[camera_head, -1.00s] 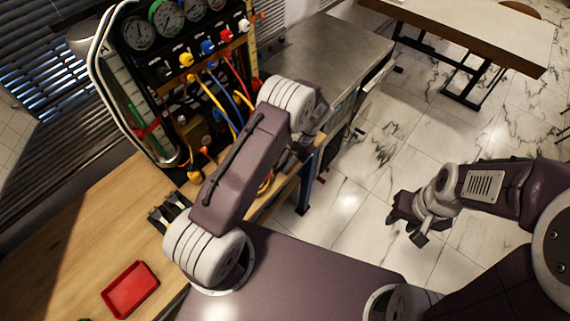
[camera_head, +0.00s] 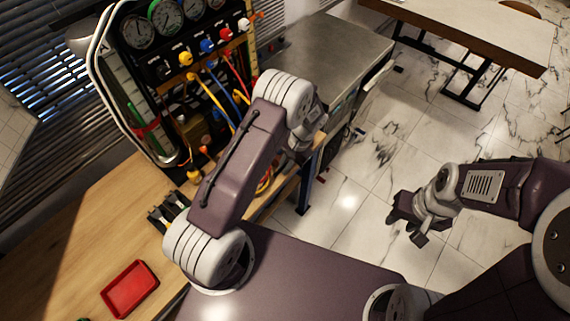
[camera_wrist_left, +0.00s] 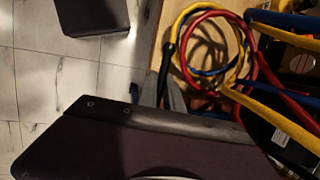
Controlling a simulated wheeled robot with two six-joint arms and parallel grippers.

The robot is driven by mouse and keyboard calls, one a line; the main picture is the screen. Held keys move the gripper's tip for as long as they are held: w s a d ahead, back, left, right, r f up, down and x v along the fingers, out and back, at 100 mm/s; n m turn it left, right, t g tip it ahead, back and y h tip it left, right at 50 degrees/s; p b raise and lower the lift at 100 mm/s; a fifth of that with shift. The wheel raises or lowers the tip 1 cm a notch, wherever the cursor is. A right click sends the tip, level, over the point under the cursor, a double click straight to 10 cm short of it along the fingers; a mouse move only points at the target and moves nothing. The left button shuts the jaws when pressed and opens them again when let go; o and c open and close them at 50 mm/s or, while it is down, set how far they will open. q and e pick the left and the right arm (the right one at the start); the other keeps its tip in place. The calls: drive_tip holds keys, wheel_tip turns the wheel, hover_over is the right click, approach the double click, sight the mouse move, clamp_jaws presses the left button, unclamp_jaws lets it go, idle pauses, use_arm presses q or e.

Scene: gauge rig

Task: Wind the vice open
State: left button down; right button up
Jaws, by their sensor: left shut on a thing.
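The vice cannot be clearly made out; my left arm covers part of the bench edge in the head view. My left gripper (camera_wrist_left: 165,92) shows in the wrist view at the bench edge, its grey fingers shut on a narrow dark bar (camera_wrist_left: 164,72). I cannot tell whether this bar is the vice's handle. In the head view the left fingertips are hidden behind my own arm. My right gripper (camera_head: 413,218) is open and empty over the marble floor, far from the bench.
Coiled red, yellow and blue hoses (camera_wrist_left: 215,45) lie right beside the left gripper. The gauge panel (camera_head: 185,70) stands behind on the wooden bench (camera_head: 75,235). A red tray (camera_head: 130,289) lies at front left. A metal-topped cabinet (camera_head: 325,50) stands beyond.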

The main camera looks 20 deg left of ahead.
use_arm(q)
wheel_tip(320, 180, down, 4)
drive_tip(key=t+h+b, duration=0.1)
drive_tip(key=t+b, duration=0.3)
drive_tip(key=b, duration=0.5)
drive_tip(key=shift+w+d+f, duration=0.1)
drive_tip(key=shift+f, duration=0.05)
drive_tip(key=c, duration=1.5)
unclamp_jaws()
drive_tip(key=shift+w+a+h, duration=0.1)
drive_tip(key=shift+a+h, duration=0.1)
drive_tip(key=shift+h, duration=0.1)
